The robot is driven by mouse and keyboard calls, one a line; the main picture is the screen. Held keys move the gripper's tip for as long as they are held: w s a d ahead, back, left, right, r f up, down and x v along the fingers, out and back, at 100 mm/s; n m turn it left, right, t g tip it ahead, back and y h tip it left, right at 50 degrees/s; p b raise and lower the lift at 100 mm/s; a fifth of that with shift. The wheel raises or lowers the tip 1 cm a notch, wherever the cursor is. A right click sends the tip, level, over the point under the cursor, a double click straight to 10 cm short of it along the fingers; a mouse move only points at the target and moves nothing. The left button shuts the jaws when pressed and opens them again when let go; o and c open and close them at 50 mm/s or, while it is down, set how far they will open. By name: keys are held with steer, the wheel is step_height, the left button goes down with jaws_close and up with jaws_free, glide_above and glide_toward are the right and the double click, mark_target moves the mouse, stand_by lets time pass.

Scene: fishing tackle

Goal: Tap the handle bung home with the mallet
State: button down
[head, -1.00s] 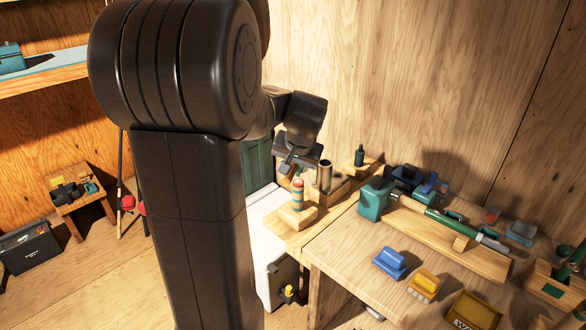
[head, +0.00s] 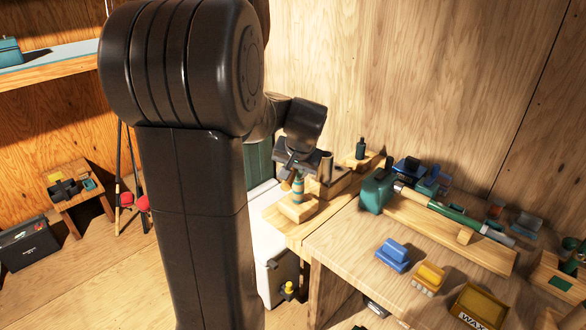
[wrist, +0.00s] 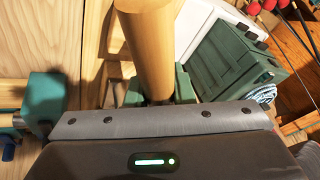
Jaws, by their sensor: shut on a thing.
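My gripper (head: 297,168) is low over the small bench at the middle of the head view. A thick, plain tan wooden cylinder, apparently part of the mallet (wrist: 146,45), runs from behind my gripper's edge to the top of the wrist view. A small tan end shows left below my gripper in the head view.
A brown upright tube (head: 326,165) and a dark bottle (head: 361,148) stand close behind. To the right, a teal block (head: 376,194) and a green rod (head: 440,219) lie on the workbench (head: 350,255). Blue (head: 392,255) and yellow (head: 430,275) pieces sit nearer. A white cooler (head: 272,275) stands below.

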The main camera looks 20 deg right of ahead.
steer(key=shift+r+p, duration=1.55)
steer(key=shift+r, duration=0.75)
step_height(320, 180, up, 4)
steer(key=p, duration=0.3)
